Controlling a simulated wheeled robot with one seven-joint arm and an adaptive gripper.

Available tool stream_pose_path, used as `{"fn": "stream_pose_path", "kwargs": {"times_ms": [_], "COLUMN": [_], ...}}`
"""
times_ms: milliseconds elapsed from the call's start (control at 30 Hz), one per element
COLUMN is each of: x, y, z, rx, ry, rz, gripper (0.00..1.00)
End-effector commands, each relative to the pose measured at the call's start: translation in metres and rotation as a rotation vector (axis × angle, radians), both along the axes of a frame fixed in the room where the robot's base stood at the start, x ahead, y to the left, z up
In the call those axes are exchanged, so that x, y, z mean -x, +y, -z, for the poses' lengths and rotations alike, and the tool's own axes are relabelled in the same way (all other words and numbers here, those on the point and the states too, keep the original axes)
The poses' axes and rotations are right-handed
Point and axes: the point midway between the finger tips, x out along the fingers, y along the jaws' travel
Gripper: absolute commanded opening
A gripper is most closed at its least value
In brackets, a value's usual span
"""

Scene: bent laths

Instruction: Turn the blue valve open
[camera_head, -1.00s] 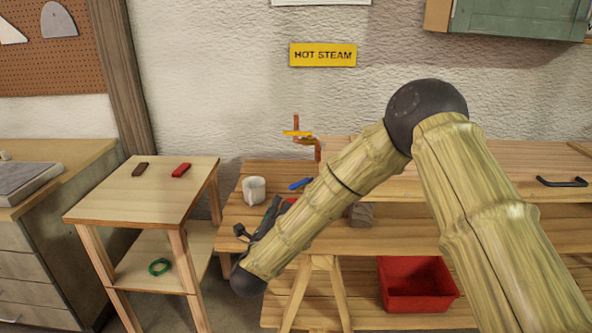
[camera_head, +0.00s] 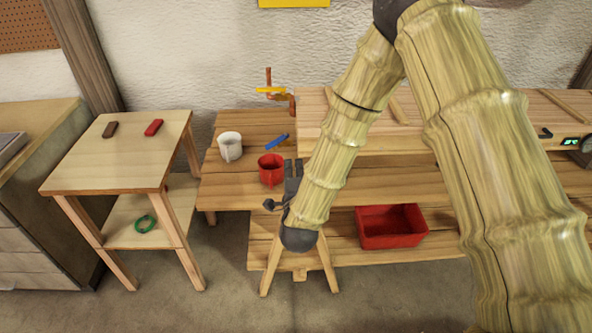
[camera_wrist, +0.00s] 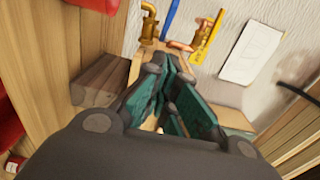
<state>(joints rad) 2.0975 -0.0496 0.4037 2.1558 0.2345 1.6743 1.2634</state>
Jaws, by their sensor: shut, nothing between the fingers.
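The blue valve handle (camera_head: 277,142) is a short blue bar above the wooden bench, behind the red mug in the head view. In the wrist view its blue bar (camera_wrist: 171,18) shows at the top edge, beside a brass pipe fitting (camera_wrist: 149,22). My gripper (camera_head: 293,164) is in front of the handle and a little right of it, apart from it. In the wrist view its dark green fingers (camera_wrist: 164,80) look shut and hold nothing. Which way the handle is set I cannot tell.
A yellow valve handle (camera_head: 270,89) sits on a copper pipe at the wall. A red mug (camera_head: 271,170) stands close left of my gripper, a white mug (camera_head: 230,148) farther left. A raised wooden shelf (camera_head: 420,140) is on the right. A red bin (camera_head: 390,227) stands below.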

Motion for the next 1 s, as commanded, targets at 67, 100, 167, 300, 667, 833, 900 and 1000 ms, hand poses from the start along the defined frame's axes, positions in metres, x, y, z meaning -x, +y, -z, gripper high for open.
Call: {"fn": "stream_pose_path", "kwargs": {"times_ms": [67,100,167,300,667,833,900,1000], "x": [-0.014,-0.021,-0.031,-0.052,-0.074,-0.076,-0.076,-0.076], "y": [0.0,-0.001,-0.001,0.002,0.024,0.026,0.026,0.026], "z": [-0.003,-0.003,-0.003,-0.003,-0.001,0.0,0.0,0.0], "rx": [0.001,0.001,0.001,0.001,0.0,0.0,0.0,0.0], "ry": [-0.001,-0.002,-0.001,-0.002,0.0,0.0,0.0,0.0], "rz": [0.001,0.002,0.002,0.001,0.004,0.004,0.004,0.004], "gripper": [0.0,0.0,0.0,0.0,0.0,0.0,0.0,0.0]}}
